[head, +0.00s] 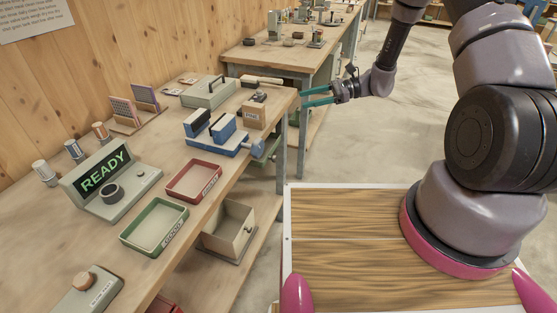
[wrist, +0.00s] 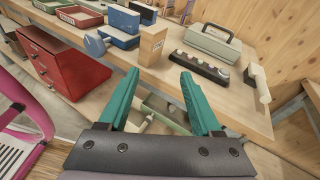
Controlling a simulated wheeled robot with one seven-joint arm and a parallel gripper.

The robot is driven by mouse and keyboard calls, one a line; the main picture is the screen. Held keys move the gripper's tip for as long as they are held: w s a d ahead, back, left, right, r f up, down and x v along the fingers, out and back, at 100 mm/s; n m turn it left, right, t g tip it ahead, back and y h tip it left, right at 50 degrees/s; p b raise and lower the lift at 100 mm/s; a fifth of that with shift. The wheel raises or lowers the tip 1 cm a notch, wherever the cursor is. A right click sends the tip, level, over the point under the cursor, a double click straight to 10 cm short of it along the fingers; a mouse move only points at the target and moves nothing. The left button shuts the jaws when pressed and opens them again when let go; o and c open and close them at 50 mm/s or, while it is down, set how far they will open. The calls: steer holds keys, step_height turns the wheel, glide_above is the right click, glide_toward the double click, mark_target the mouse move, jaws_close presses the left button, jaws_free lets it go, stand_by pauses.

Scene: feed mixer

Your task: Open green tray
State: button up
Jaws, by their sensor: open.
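A green drawer-like tray (head: 266,150) is under the bench's front edge, below the blue vise, mostly hidden in the head view. In the wrist view a green tray-like part (wrist: 168,110) shows under the bench edge between my fingers, with a pale bar near it. An open-topped green tray (head: 152,228) labelled GOOD lies on the bench. My gripper (head: 304,97) has its teal fingers apart and nothing between them. In the wrist view my gripper (wrist: 158,82) points at the bench's front edge; the gap to the green part is hard to judge.
The blue vise (head: 222,132) and a small wooden box (head: 254,113) stand near the bench edge. A red tray (head: 194,181) lies on the bench. A red drawer cabinet (wrist: 62,65) is under the bench. An open beige bin (head: 230,225) is below. Open floor lies right.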

step_height(320, 180, down, 15)
steer(key=m+t+y, duration=0.2)
steer(key=m+t, duration=0.2)
steer(key=m, duration=0.1)
steer(key=m+t, duration=0.4)
steer(key=m, duration=0.1)
glide_toward(276, 159)
steer(key=x, duration=0.9)
steer(key=shift+c, duration=0.3)
jaws_close()
